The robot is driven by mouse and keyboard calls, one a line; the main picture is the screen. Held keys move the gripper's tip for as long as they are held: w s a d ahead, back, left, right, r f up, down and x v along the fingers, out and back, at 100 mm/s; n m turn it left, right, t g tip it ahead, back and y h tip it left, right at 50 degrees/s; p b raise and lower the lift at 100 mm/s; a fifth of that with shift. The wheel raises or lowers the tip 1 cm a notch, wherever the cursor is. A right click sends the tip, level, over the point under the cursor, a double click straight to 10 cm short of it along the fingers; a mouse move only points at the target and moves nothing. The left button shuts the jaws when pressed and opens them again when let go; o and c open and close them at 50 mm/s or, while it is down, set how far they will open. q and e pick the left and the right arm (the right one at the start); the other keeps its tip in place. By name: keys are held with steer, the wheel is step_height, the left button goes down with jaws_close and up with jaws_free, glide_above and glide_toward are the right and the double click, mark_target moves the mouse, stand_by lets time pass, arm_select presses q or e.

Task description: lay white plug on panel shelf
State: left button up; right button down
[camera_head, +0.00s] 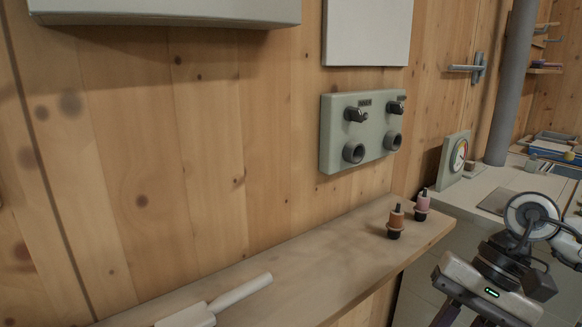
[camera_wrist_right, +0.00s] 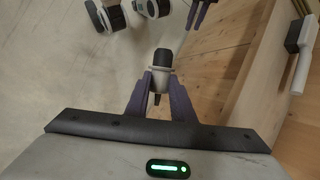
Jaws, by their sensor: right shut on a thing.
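My right gripper (camera_head: 462,314) is at the lower right in the head view, out in front of the shelf's right end. In the right wrist view my right gripper (camera_wrist_right: 161,88) is shut on the white plug (camera_wrist_right: 161,71), which has a dark end. The plug is hidden in the head view. The wooden panel shelf (camera_head: 300,262) runs along the wall below a grey-green socket panel (camera_head: 361,133). Purple finger parts at the top of the wrist view seem to be my left gripper (camera_wrist_right: 197,13); their opening is unclear.
An orange-brown plug (camera_head: 396,219) and a pink plug (camera_head: 421,204) stand near the shelf's right end. A white handled tool (camera_head: 240,291) lies at the shelf's near left. The shelf middle is clear. A gauge (camera_head: 458,156) stands on a counter at right.

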arm_select(q)
steer(key=shift+w+d+r, duration=0.15)
steer(key=shift+w+r, duration=0.05)
steer(key=shift+r, duration=0.3)
arm_select(e)
steer(key=s+f+n, duration=0.1)
steer(key=s+f+n+g+h, duration=0.1)
steer(key=n, duration=0.1)
steer(key=s+f+n+g, duration=0.1)
steer(key=n, duration=0.1)
steer(key=shift+s+f, duration=0.15)
steer(key=shift+s, duration=0.15)
